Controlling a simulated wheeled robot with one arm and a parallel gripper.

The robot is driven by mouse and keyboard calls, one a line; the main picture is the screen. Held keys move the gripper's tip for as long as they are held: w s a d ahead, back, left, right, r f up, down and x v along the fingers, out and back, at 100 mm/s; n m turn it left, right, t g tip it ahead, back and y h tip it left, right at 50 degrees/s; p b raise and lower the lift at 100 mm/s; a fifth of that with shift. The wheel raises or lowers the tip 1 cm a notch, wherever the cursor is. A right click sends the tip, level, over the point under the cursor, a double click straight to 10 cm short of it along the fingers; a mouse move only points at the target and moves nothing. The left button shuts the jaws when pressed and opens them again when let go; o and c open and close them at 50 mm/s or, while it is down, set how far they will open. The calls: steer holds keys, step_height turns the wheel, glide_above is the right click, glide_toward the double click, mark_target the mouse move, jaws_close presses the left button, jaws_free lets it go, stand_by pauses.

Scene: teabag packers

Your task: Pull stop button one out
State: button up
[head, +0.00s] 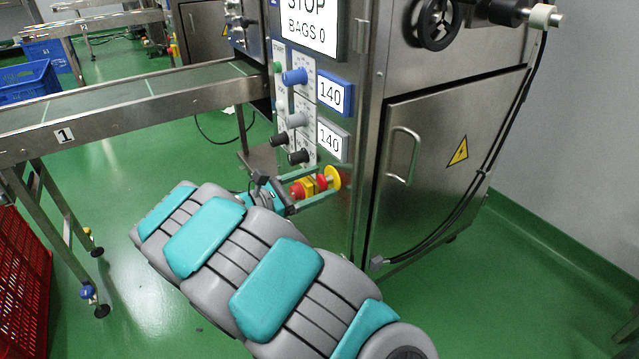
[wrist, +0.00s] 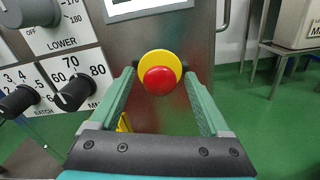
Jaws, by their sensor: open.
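The stop button has a red mushroom head (wrist: 159,80) on a yellow round base (wrist: 160,60), on the steel front of the machine. In the head view the red head (head: 299,190) and yellow base (head: 332,178) show low on the machine, below the knobs. My gripper (wrist: 160,84) is open, with one green finger on each side of the button. No contact between the fingers and the red head can be made out. In the head view my gripper (head: 308,190) reaches the button from the left.
Black knobs (wrist: 75,93) with printed scales sit left of the button in the wrist view. A door with a handle (head: 405,155) is right of it. A conveyor (head: 130,97) marked 1 extends left. A red crate (head: 22,285) stands at the lower left.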

steer(key=shift+w+d, duration=0.2)
steer(key=shift+d, duration=0.15)
steer(key=shift+c, duration=0.3)
jaws_close()
stand_by(1.0)
